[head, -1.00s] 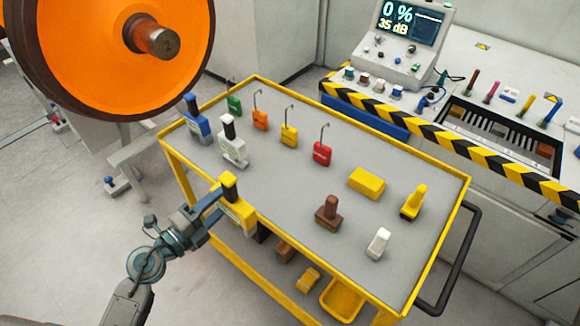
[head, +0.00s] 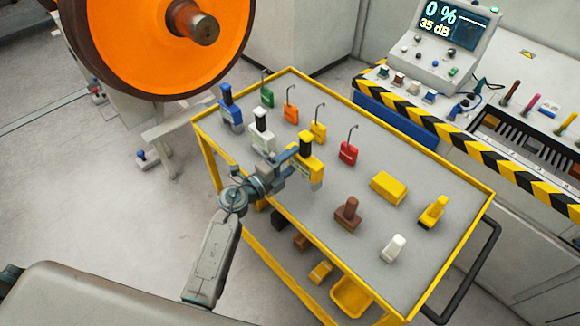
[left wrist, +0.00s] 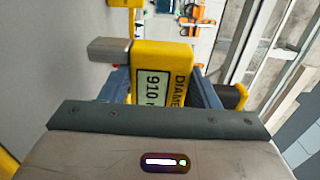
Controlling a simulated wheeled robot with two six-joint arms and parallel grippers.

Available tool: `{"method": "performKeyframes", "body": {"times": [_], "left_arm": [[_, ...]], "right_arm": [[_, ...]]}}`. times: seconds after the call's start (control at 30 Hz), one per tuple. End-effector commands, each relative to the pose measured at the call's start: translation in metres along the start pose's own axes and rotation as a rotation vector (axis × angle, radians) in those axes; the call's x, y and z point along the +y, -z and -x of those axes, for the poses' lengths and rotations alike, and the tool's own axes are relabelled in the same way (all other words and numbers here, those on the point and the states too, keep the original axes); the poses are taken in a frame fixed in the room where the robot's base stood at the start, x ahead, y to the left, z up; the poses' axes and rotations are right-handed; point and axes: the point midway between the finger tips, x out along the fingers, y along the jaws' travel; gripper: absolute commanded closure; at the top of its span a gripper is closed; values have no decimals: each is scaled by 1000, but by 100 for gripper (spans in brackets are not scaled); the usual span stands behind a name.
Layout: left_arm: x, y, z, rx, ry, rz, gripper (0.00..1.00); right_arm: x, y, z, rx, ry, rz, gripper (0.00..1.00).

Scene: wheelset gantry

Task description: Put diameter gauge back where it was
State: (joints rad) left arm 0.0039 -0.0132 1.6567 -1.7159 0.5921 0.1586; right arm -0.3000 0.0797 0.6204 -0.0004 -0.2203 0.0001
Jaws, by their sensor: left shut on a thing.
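The yellow diameter gauge (head: 311,163) with a black-topped grip is upright over the left part of the trolley top. My left gripper (head: 287,168) is shut on it. In the left wrist view the gauge (left wrist: 165,62) sits between the fingers, showing a display reading 910 and part of the word DIAMETER. A white gauge (head: 263,141) and a blue gauge (head: 231,116) stand to its left, in a row with it. I cannot tell whether the held gauge touches the trolley top. My right gripper is not in view.
The trolley (head: 372,230) also carries hooked green, orange, yellow and red blocks (head: 348,152), a yellow box (head: 388,187), and brown (head: 347,213), white (head: 393,248) and yellow stamp-like pieces. An orange wheel (head: 160,40) is at upper left. A striped-edge console (head: 450,125) stands behind.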

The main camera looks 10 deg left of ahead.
Motion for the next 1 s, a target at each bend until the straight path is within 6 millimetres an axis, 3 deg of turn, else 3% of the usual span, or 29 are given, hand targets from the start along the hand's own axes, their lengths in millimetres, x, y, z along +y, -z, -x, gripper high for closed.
{"method": "performKeyframes", "body": {"times": [0.2, 0.6, 0.63, 0.7, 1.0], "left_arm": [[28, 0, 0, 0, 0, 2, 84], [33, 0, 1, -1, 0, 0, 84], [33, 0, 1, -1, -2, 0, 38], [33, 0, 1, -1, -2, 0, 24], [32, 0, 1, -1, -1, 0, 22]], "right_arm": [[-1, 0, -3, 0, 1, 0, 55], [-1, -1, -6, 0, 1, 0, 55], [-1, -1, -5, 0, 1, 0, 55], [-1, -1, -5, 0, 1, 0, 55], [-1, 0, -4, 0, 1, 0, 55]]}}
